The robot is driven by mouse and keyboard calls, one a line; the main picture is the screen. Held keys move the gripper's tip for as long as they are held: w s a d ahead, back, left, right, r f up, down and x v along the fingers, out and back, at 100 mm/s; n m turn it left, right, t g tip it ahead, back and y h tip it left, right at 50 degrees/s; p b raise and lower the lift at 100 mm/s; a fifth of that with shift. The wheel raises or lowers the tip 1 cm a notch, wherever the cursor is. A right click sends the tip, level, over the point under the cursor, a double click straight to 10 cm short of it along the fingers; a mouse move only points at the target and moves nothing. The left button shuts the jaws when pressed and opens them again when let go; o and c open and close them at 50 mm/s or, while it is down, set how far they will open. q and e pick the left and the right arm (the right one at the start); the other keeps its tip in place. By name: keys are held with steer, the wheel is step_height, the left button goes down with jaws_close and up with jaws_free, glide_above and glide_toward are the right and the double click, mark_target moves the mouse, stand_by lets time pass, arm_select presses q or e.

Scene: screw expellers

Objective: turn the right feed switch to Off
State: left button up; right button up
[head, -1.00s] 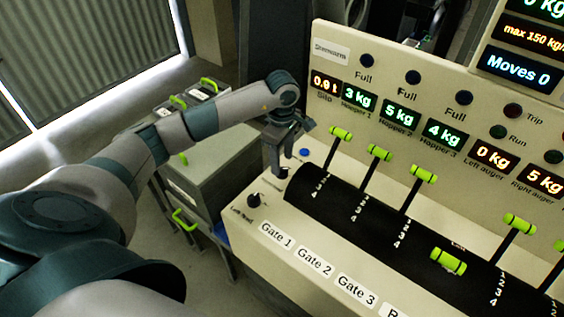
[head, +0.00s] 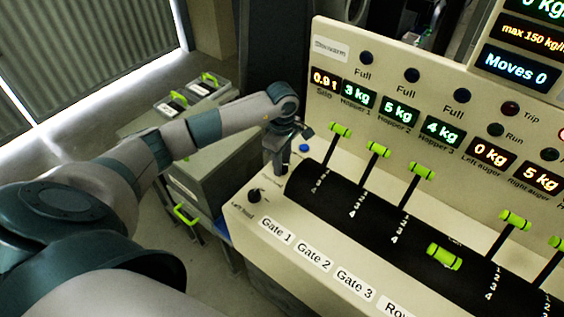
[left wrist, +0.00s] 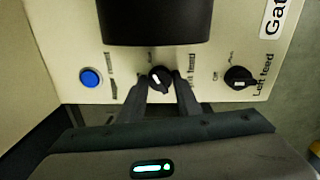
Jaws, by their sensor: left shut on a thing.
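The right feed switch (left wrist: 160,76) is a small black knob with a white mark, seen in the left wrist view on the cream panel. Its mark is slightly tilted in that view, and its label is partly covered. My left gripper (left wrist: 161,92) is shut on this knob, one finger on each side. In the head view my left gripper (head: 277,166) points down at the panel's left end and hides most of the knob. The left feed switch (left wrist: 239,77) is a similar black knob beside it, also seen in the head view (head: 254,194). My right gripper is out of view.
A blue button (left wrist: 91,78) sits on the other side of the right feed switch. The black curved lever housing (left wrist: 155,20) is close by. Several green-handled levers (head: 340,130) stand farther right. Grey cases (head: 210,85) lie behind my left arm.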

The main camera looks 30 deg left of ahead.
arm_select(q)
steer(key=shift+f+n+b, duration=0.15)
steer(key=shift+n+b, duration=0.65)
steer(key=shift+b, duration=0.2)
steer(key=n+b, duration=0.6)
steer(key=n, duration=0.1)
steer(key=shift+n, duration=0.3)
steer(key=shift+n+b, duration=0.7)
steer(key=shift+n, duration=0.6)
steer(key=shift+r, duration=0.2)
steer(key=o, duration=1.1)
steer(key=shift+c, duration=0.2)
steer(key=shift+r, duration=0.1)
